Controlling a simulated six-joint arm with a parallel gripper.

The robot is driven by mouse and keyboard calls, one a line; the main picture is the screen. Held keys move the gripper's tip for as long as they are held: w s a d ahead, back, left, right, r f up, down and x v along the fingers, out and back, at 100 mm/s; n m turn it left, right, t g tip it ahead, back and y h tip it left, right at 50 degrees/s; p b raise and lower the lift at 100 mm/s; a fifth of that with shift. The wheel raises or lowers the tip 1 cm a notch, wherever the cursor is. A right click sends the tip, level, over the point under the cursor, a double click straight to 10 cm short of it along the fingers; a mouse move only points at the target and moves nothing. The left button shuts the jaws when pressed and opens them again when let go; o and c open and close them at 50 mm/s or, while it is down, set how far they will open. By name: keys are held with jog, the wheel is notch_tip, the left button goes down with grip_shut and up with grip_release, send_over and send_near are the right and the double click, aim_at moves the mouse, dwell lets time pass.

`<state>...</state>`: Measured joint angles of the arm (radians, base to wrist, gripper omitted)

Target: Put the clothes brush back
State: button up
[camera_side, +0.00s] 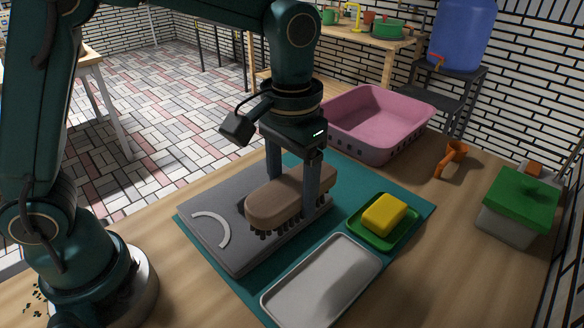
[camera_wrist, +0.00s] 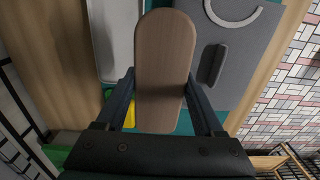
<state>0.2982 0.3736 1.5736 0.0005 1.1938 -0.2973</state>
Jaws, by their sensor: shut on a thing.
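The clothes brush (camera_side: 285,199) has a brown wooden back and dark bristles pointing down. My gripper (camera_side: 291,193) is shut on it, one finger on each long side. In the wrist view the brush (camera_wrist: 165,60) lies lengthwise between the two fingers (camera_wrist: 160,88). In the side view it is over a grey board (camera_side: 205,205) that carries a pale curved mark (camera_side: 212,228). In the wrist view a dark slot or raised strip (camera_wrist: 212,64) shows on this board beside the brush. I cannot tell whether the bristles touch the board.
A silver tray (camera_side: 322,282) and a green dish (camera_side: 410,233) with a yellow block (camera_side: 384,213) lie on the teal mat (camera_side: 420,207). A pink basin (camera_side: 375,120) stands behind. An orange cup (camera_side: 452,158) and a green-lidded box (camera_side: 520,200) are at right.

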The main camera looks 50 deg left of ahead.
jog(key=d+f, duration=0.1)
jog(key=d, duration=0.1)
jog(key=d+f, duration=0.2)
jog(key=d, duration=0.1)
jog(key=s+d+f, duration=0.1)
jog(key=d+f, duration=0.1)
jog(key=d, duration=0.1)
jog(key=shift+s+d, duration=0.1)
jog(key=shift+d, duration=0.05)
jog(key=shift+f, duration=2.05)
jog(key=shift+f, duration=0.2)
jog(key=o, duration=1.3)
